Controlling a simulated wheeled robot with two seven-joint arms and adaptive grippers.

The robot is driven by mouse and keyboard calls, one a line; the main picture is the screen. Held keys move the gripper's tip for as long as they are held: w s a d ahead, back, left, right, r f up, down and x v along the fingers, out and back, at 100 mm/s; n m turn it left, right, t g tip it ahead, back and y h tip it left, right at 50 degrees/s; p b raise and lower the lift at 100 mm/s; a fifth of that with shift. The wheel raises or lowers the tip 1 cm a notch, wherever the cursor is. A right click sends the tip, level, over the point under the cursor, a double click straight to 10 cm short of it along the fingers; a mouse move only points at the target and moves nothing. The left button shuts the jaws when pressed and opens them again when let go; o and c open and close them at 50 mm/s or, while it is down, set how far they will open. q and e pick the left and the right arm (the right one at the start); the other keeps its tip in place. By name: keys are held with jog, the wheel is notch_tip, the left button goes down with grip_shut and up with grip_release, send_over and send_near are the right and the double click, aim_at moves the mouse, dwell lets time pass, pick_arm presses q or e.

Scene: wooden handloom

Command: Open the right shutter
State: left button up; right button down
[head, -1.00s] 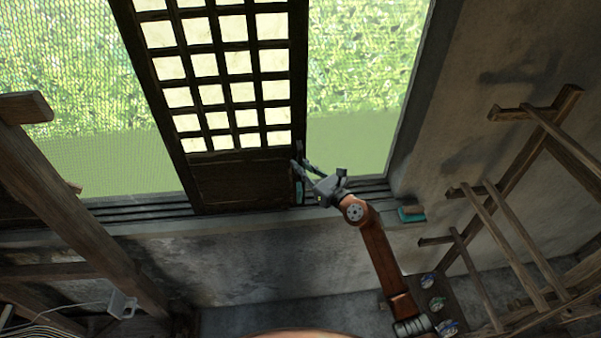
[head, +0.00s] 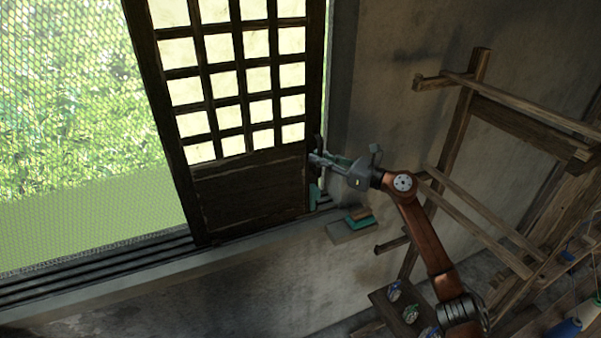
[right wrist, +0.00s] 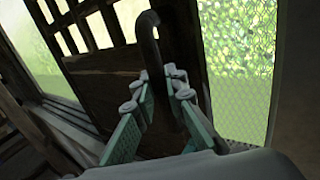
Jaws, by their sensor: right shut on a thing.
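The shutter, a dark wooden panel with a lattice of pale panes above a solid board (head: 252,195), stands upright in the window track in the head view. Its right edge is close to the grey wall at the window's right side. Its board also shows in the right wrist view (right wrist: 100,85). My right gripper (head: 318,162) is at the shutter's right edge, shut on the dark curved handle, which shows between the fingers in the right wrist view (right wrist: 149,42). The fingers hide part of the handle. My left gripper is in no view.
Dark sill rails (head: 110,265) run along the window bottom. Green mesh (head: 80,130) fills the opening left of the shutter. A small stack of teal and brown blocks (head: 358,217) lies on the ledge at right. A wooden rack (head: 455,140) stands along the right wall.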

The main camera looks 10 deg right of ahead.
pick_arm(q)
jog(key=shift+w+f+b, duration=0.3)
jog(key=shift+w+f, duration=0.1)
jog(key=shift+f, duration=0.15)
pick_arm(e)
jog(key=shift+w+d, duration=0.25)
jog(key=shift+d, duration=0.65)
jog(key=c, duration=1.9)
grip_release()
jog(key=shift+c, duration=0.2)
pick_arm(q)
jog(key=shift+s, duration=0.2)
